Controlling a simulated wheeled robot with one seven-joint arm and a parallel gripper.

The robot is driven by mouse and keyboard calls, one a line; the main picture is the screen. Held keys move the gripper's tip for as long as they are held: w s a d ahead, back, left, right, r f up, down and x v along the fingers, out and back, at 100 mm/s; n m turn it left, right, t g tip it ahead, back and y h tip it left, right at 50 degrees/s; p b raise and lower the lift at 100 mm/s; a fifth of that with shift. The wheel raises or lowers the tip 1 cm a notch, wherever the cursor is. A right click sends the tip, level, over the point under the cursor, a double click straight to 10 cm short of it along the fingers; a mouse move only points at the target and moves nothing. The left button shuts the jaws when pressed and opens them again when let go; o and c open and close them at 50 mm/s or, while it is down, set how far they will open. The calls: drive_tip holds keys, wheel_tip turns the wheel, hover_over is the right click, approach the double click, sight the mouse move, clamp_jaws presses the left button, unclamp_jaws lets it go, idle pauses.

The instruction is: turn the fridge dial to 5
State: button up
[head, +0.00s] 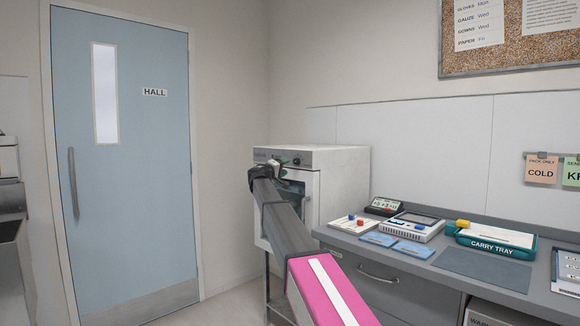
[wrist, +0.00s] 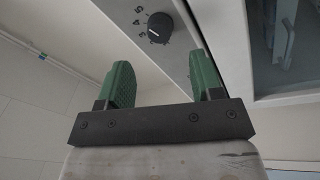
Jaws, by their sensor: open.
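The small white fridge (head: 338,182) with a glass door stands against the back wall, left of the counter. Its black round dial (wrist: 160,27) shows in the wrist view on the grey control strip, with printed numbers including 3, 4 and 5 on its left. In the head view, my arm and gripper cover part of the fridge front.
The counter right of the fridge holds a board with red and blue knobs (head: 355,224), a grey device (head: 413,228) and a teal carry tray (head: 498,240). A blue door (head: 125,190) is at left. Floor between door and fridge is clear.

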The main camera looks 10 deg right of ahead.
drive_tip(key=v, duration=0.4)
drive_tip(key=shift+s+a, duration=0.1)
drive_tip(key=shift+a, duration=0.05)
drive_tip(key=s+d+f+g+y, duration=0.2)
drive_tip(key=s+d+f, duration=0.35)
drive_tip(key=f, duration=0.75)
drive_tip(key=s+d+f+m+g+y, duration=0.1)
drive_tip(key=s+d+f+g+y, duration=0.15)
drive_tip(key=s+f, duration=0.75)
drive_tip(key=s+d+f+g+y, duration=0.25)
drive_tip(key=s+f, duration=0.25)
drive_tip(key=f, duration=1)
drive_tip(key=s+f+g+y, duration=0.2)
drive_tip(key=s+f, duration=0.4)
drive_tip(key=s, duration=0.4)
drive_tip(key=s+a+f+m+g+y, duration=0.1)
drive_tip(key=s+f+g+y, duration=0.1)
drive_tip(key=s+f, duration=0.5)
drive_tip(key=s+a+f+m+g+y, duration=0.1)
drive_tip(key=s+f+y, duration=0.3)
drive_tip(key=s, duration=0.8)
wheel_tip(320, 180, down, 3)
drive_tip(key=shift+s+r+g, duration=0.2)
drive_tip(key=shift+s+g, duration=0.2)
drive_tip(key=shift+w+d, duration=0.1)
drive_tip(key=shift+d, duration=0.05)
